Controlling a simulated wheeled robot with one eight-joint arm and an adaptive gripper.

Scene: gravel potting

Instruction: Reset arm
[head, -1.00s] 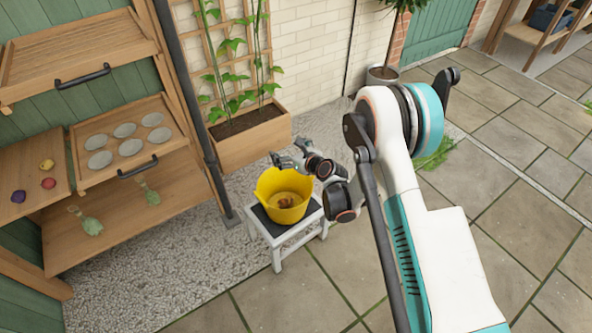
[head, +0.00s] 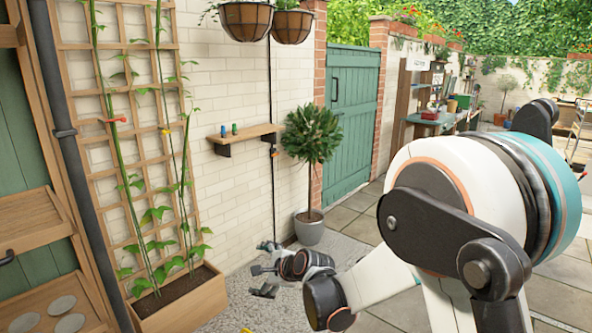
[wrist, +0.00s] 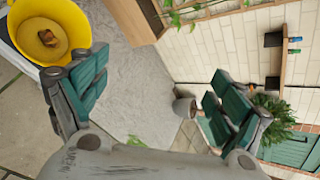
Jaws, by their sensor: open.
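My gripper (head: 264,271) shows in the head view low in the middle, in front of the gravel strip by the wall, with my arm folded at the right. In the wrist view my gripper (wrist: 150,105) has its two green-padded fingers wide apart with nothing between them. A yellow bucket (wrist: 78,22) shows at the upper left of the wrist view, with a small brown thing (wrist: 47,38) inside it. The bucket is beyond the left finger and apart from it, as far as I can tell. Only a sliver of yellow shows at the bottom edge of the head view.
A wooden planter (head: 190,305) with a trellis stands at the left. A potted tree (head: 309,228) stands by the wall near the green door (head: 352,115). A small wall shelf (head: 243,137) and hanging baskets (head: 246,20) are above. Gravel (wrist: 135,75) lies clear below my gripper.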

